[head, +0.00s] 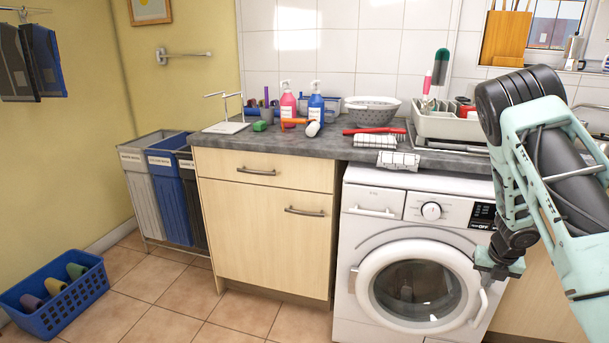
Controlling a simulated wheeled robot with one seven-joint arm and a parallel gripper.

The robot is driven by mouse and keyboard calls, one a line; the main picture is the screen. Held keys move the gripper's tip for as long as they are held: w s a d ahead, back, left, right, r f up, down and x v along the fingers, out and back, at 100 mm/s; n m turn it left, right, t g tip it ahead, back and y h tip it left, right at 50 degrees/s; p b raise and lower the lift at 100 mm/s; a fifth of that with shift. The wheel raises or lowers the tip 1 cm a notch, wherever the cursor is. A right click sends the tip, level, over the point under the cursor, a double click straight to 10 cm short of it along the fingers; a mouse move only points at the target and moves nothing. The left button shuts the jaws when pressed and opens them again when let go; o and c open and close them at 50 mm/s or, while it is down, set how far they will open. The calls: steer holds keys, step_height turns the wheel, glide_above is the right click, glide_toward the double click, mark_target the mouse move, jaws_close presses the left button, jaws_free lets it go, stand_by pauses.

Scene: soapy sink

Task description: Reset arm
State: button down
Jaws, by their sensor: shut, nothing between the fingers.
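My gripper (486,282) is at the right of the head view, at the lower end of my folded teal and black arm. It is shut and empty. It points down in front of the right side of the washing machine (385,262), near the round door's right edge. From this view I cannot tell whether it touches the door.
A grey worktop (340,148) holds soap bottles (316,105), a colander (372,110), a dish rack (438,124) and striped cloths (398,160). Laundry bins (165,170) and a blue basket (62,310) are at left. The tiled floor between is clear.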

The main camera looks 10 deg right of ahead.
steer(key=w+a+r+m+t+p, duration=0.2)
steer(key=w+a+r+m, duration=0.2)
steer(key=w+a+r, duration=0.35)
steer(key=s+a+r+m+p, duration=0.15)
steer(key=a+r+m, duration=0.25)
steer(key=a+r, duration=0.5)
steer(key=s+a+r+m+p, duration=0.1)
steer(key=a+r+m+p, duration=0.3)
steer(key=a, duration=0.8)
steer(key=s+a+r+m+g+y+p, duration=0.1)
steer(key=s+a+r+m, duration=0.1)
steer(key=s+a+r, duration=0.3)
steer(key=s+a+r+m, duration=0.3)
steer(key=s+a, duration=0.2)
steer(key=a, duration=0.3)
steer(key=s+a+r+m+g+p, duration=0.1)
steer(key=s+a+r+m, duration=0.1)
steer(key=s, duration=0.7)
steer(key=s+a+r+m+g+y+p, duration=0.1)
steer(key=s+a+r, duration=0.3)
steer(key=s, duration=0.6)
steer(key=shift+a+r+m+g+p, duration=0.15)
steer(key=shift+a+m+g+p, duration=0.4)
steer(key=shift+a, duration=0.35)
